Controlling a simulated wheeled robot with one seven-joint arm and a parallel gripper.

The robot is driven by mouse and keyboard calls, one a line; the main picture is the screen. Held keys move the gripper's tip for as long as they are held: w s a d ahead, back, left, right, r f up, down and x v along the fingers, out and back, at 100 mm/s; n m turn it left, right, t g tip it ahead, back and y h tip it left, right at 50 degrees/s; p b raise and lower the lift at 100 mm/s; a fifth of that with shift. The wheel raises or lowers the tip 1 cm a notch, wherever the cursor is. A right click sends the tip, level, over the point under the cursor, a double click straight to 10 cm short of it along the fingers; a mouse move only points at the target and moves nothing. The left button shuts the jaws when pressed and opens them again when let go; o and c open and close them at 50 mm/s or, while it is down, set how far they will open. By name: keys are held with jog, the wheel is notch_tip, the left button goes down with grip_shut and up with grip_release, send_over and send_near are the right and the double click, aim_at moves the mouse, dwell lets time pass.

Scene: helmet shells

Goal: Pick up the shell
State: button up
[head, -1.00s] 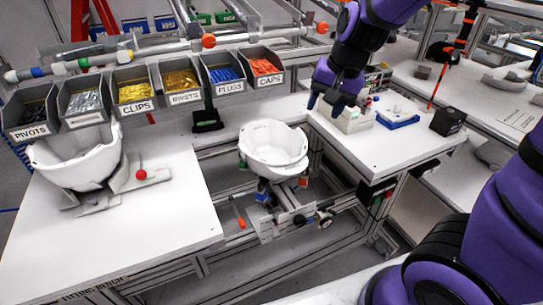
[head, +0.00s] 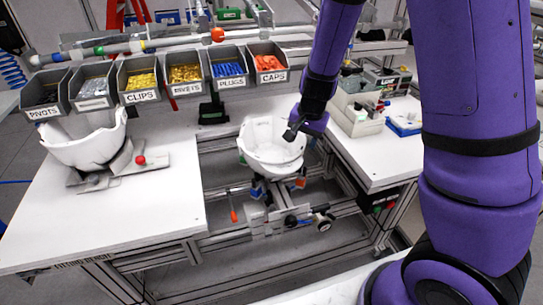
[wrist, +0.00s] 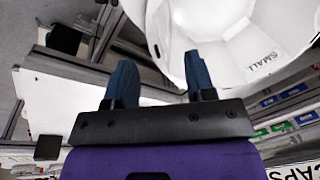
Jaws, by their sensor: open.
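A white shell (head: 268,150) with an open hollow top sits on a stand in the gap between the benches. In the wrist view the shell (wrist: 235,40) fills the upper right, with the word SMALL inside it. My gripper (head: 296,131) is at the shell's right rim in the head view. In the wrist view my gripper (wrist: 160,82) has its two blue fingers apart with nothing held. The right finger overlaps the shell's edge in the picture; I cannot tell whether it touches. A second white shell (head: 88,148) rests on a grey holder on the left bench.
Labelled bins of small parts (head: 186,78) line the back above the left bench (head: 150,215). A red knob (head: 140,160) stands by the left shell. The right bench (head: 375,160) carries a pale box (head: 357,115) and a blue tray (head: 404,126). The left bench's front is clear.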

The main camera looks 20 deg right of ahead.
aim_at(302, 147)
jog(key=shift+w+a+f, duration=0.1)
jog(key=shift+w+f, duration=0.05)
jog(key=shift+f, duration=0.8)
jog(key=shift+w+d+f, duration=0.1)
jog(key=shift+w+f, duration=0.1)
jog(key=shift+f, duration=0.75)
jog(key=shift+w+a+f, duration=0.1)
jog(key=shift+w+f, duration=0.05)
jog(key=shift+f, duration=0.8)
grip_shut()
